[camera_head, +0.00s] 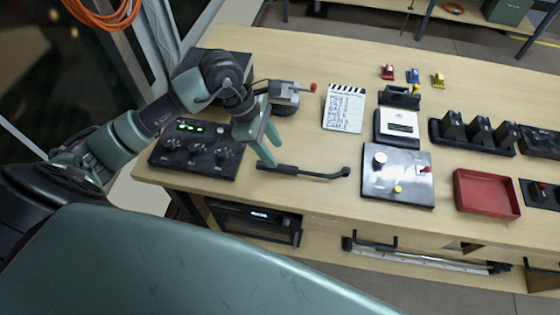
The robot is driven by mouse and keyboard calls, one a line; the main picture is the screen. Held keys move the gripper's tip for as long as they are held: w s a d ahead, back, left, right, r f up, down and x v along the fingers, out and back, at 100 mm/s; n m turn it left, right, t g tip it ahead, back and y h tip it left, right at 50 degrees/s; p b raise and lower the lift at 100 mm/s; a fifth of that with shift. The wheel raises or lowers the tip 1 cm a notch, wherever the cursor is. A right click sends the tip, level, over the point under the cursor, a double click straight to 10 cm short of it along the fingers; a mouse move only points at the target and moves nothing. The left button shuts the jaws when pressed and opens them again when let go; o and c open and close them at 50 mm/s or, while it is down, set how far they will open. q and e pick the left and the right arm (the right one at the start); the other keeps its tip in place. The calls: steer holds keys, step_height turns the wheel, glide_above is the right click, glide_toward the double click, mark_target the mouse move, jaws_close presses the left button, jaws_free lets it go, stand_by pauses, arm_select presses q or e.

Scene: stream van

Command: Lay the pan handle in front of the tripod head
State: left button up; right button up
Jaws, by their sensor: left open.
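The pan handle (310,173), a thin black bar with a bent end at its right, lies on the wooden table near its front edge. The tripod head (284,97), a grey and black block with a red-tipped lever, stands farther back on the table, partly behind my left gripper. My left gripper (270,151) is open and points down. Its fingertips are above or beside the left end of the pan handle and hold nothing; I cannot tell if they touch it. My right gripper is out of view.
A black control box (196,148) stands left of the handle. A clapperboard (344,108) lies right of the tripod head. A grey switch panel (398,176) and a red tray (487,193) are to the right. A black battery charger (473,137) is behind the tray.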

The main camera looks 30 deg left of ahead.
arm_select(q)
steer(key=shift+b+v, duration=0.35)
steer(key=shift+v, duration=2)
